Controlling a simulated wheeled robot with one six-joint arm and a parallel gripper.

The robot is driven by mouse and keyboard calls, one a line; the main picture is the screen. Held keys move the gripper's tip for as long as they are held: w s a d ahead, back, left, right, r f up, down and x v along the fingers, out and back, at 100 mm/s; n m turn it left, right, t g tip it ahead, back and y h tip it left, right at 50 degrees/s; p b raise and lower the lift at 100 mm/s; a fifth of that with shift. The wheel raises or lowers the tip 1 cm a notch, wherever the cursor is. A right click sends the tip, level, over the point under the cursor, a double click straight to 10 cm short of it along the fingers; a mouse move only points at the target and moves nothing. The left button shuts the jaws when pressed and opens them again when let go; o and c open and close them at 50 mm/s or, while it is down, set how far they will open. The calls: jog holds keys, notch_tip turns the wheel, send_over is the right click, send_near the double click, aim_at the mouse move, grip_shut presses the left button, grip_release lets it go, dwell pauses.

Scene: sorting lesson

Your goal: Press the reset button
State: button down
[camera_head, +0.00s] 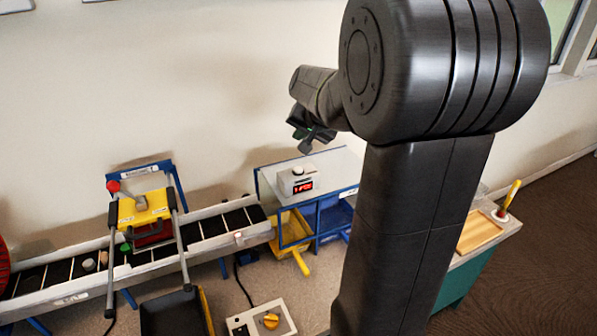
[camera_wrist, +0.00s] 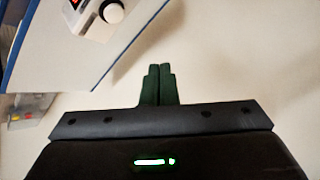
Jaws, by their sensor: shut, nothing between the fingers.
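A small white box (camera_head: 296,184) with a red lit display stands on the white top of a blue-framed stand. A pale round button or knob (camera_head: 298,170) is on its top; I cannot read a reset label. In the wrist view the box (camera_wrist: 90,20) and its round knob (camera_wrist: 112,12) show at the top left, cut by the frame edge. My gripper (camera_head: 305,147) is above and slightly behind the box in the head view, apart from it. In the wrist view its two dark green fingers (camera_wrist: 158,70) are together with nothing between them.
A conveyor (camera_head: 205,233) with a yellow-topped gate (camera_head: 145,208) runs at the left. The stand's white top (camera_head: 335,168) is clear beside the box. A control box with a yellow knob (camera_head: 270,320) is at the bottom. A wooden tray (camera_head: 478,231) lies at the right.

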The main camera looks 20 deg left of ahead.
aim_at(300, 171)
notch_tip(300, 171, down, 7)
jog(key=b, duration=0.5)
jog(key=shift+f, duration=0.2)
jog(key=shift+f, duration=0.15)
dwell(1.5)
jog(key=shift+f+b, duration=0.25)
jog(key=shift+b, duration=0.25)
jog(key=shift+f+b, duration=0.45)
dwell(0.4)
jog(key=shift+r, duration=0.1)
jog(key=shift+r+p, duration=0.65)
jog(key=shift+r, duration=0.1)
jog(key=shift+r+p, duration=1.9)
jog(key=shift+r, duration=0.6)
